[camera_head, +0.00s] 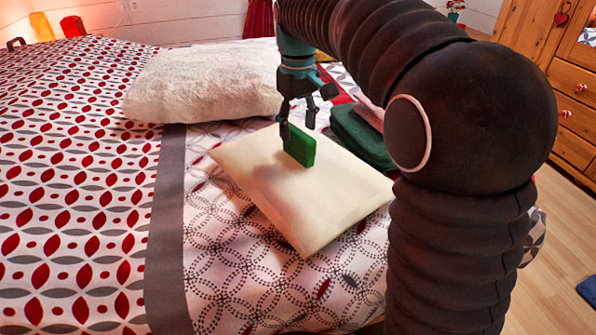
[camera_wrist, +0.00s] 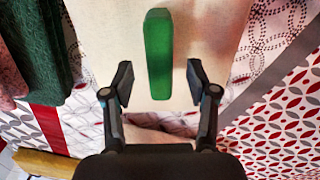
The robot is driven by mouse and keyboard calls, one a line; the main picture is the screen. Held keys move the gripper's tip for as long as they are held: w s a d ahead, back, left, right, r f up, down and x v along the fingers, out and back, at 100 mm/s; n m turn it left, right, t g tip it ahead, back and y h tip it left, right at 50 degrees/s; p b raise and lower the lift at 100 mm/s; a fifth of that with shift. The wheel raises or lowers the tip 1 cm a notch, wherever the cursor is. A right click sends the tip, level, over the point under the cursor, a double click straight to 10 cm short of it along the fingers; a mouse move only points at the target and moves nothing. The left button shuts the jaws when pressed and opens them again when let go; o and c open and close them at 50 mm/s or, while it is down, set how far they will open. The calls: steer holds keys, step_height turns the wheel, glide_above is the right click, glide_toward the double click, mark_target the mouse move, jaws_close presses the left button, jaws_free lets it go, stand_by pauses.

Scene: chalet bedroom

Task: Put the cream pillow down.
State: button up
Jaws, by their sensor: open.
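The cream pillow (camera_head: 335,205) lies flat on the patterned bed, and it also shows in the wrist view (camera_wrist: 212,40). A green block (camera_head: 299,146) is at the pillow's upper middle; it looks upright and narrow from above in the wrist view (camera_wrist: 158,55). My gripper (camera_head: 297,115) is above the pillow, close to the green block. In the wrist view its two fingers (camera_wrist: 158,83) are spread apart, one on each side of the block's lower end, with gaps between. Nothing is held between them.
A white fluffy pillow (camera_head: 205,82) lies behind to the left. Dark green folded cloth (camera_head: 362,135) lies right of the cream pillow, partly behind my arm. A wooden dresser (camera_head: 575,90) stands at the right. The bed's left side (camera_head: 70,200) is clear.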

mark_target(298, 145)
steer(key=shift+s+f+b, duration=0.1)
steer(key=shift+f+b, duration=0.2)
steer(key=shift+f, duration=2.4)
jaws_close()
